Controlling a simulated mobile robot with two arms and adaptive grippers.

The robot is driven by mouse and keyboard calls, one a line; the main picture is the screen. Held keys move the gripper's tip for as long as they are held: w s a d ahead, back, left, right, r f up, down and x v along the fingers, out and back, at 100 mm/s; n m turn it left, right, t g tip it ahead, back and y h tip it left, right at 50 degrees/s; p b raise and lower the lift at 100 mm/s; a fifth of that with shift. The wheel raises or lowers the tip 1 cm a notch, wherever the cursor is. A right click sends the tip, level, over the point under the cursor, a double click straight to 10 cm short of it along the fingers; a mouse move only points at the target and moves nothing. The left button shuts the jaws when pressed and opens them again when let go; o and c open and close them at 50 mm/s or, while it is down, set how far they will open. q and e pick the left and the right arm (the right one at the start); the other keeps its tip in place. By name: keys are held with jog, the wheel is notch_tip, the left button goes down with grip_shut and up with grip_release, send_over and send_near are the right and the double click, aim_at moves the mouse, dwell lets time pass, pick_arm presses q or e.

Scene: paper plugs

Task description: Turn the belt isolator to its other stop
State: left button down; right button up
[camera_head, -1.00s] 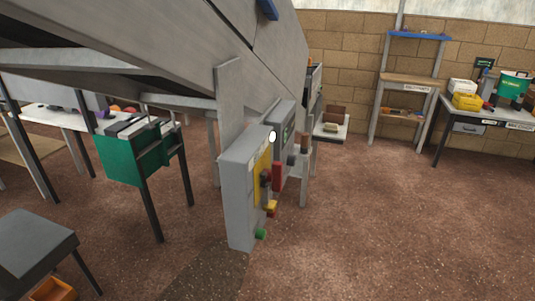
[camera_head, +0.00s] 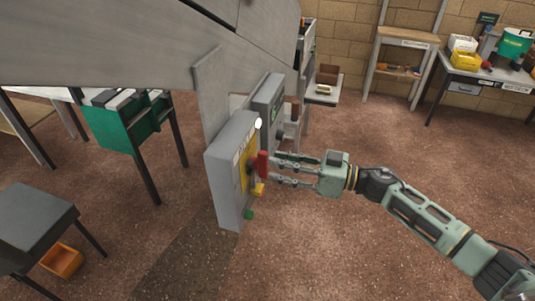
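The belt isolator is a grey box (camera_head: 222,170) with a yellow plate (camera_head: 243,172) on its front, fixed on a post beside the large grey conveyor. Its red handle (camera_head: 262,163) stands out from the plate and looks roughly upright. My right gripper (camera_head: 272,167) comes in from the right with its fingers apart, one higher and one lower. The fingertips are right by the red handle; I cannot tell whether they touch it. My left gripper is not in view.
A green button (camera_head: 249,214) and a yellow part (camera_head: 258,189) sit low on the box front. A second grey box (camera_head: 268,103) stands just behind. The grey conveyor (camera_head: 110,55) hangs over the left. The floor (camera_head: 330,250) on the right is clear.

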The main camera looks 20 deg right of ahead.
aim_at(258, 166)
jog(key=p+x, duration=0.1)
jog(key=x, duration=0.2)
jog(key=shift+w+a, duration=0.25)
jog(key=shift+w, duration=0.05)
grip_shut()
